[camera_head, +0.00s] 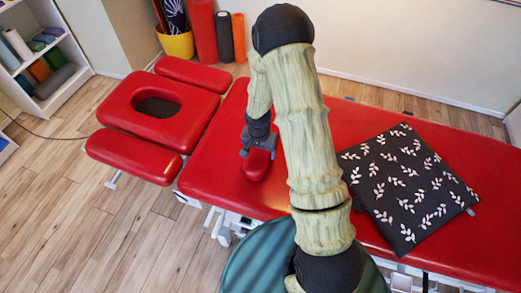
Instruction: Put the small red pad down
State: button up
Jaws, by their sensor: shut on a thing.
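The small red pad (256,165) is a rounded, glossy red piece low over the red treatment table (218,160), left of my arm. My gripper (257,149) points down and is shut on the pad's far end. The pad and the table top are nearly the same red, so I cannot tell whether the pad touches the surface. Part of the pad's far end is hidden by the gripper.
A dark cushion with pale leaves (408,186) lies on the table at the right. A headrest with a hole (200,100) and armrests (133,157) adjoin the table's left end. Shelves (45,50), a yellow pot (176,44) and rollers (225,36) stand behind.

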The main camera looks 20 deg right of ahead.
aim_at(260, 154)
jog(key=shift+f, duration=0.1)
jog(key=o, duration=1.1)
jog(key=shift+c, duration=0.2)
jog(key=shift+r, duration=0.6)
notch_tip(260, 154, up, 11)
jog(key=s, duration=0.1)
jog(key=shift+a+p, duration=0.3)
jog(key=shift+p, duration=0.1)
jog(key=shift+s, duration=0.1)
